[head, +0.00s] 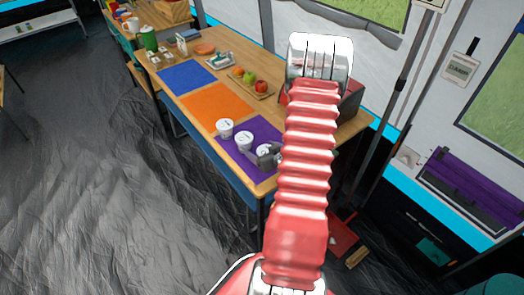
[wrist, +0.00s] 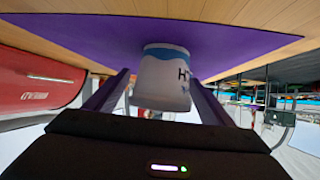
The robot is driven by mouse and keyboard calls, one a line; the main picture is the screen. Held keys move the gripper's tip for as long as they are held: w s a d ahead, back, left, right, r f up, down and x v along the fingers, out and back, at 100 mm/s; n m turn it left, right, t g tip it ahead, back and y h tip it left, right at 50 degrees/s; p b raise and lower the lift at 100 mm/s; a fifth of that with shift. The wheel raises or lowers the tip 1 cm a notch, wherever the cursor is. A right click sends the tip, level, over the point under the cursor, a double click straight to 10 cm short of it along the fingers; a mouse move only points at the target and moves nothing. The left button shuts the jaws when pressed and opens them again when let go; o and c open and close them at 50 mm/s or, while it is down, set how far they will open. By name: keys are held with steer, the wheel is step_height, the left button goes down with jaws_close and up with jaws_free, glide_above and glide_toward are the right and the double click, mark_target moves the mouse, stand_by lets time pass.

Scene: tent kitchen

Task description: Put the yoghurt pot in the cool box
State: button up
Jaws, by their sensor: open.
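A white pot (wrist: 165,80) with a blue band and dark lettering stands on the purple mat, between the two fingers of my gripper (wrist: 160,85) in the wrist view. The fingers are open, one on each side of it; I cannot tell whether either touches it. In the head view my gripper (head: 268,158) is at the pot (head: 263,150) nearest my arm, partly covering it. Two similar white pots, one in the middle (head: 244,140) and one farther left (head: 225,128), stand in a row with it. A red box (head: 351,106), possibly the cool box, is partly hidden behind my arm.
The wooden table (head: 190,101) also bears an orange mat (head: 216,107), a blue mat (head: 187,77) and a tray of fruit (head: 262,95). A red box (wrist: 40,80) shows close at the left in the wrist view. Dark floor (head: 110,190) lies open left of the table.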

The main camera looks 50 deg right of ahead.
steer(key=v, duration=1.2)
stand_by(0.6)
steer(key=w+a+r+n+g, duration=0.1)
steer(key=w+a+r+g, duration=0.1)
steer(key=w+a+r, duration=0.55)
steer(key=w+a+r+n+g, duration=0.15)
steer(key=a+r, duration=0.35)
steer(key=r, duration=0.5)
steer(key=s+a+r+y, duration=0.1)
steer(key=s+a+r, duration=0.2)
steer(key=a, duration=0.5)
steer(key=s+a+r+n+g+y, duration=0.1)
steer(key=s+a+r+y, duration=0.1)
steer(key=a, duration=0.7)
steer(key=s+a+r+g+y, duration=0.1)
steer(key=s+a+r, duration=0.3)
steer(key=s+a, duration=0.2)
steer(key=a, duration=0.2)
steer(key=shift+a+n, duration=0.35)
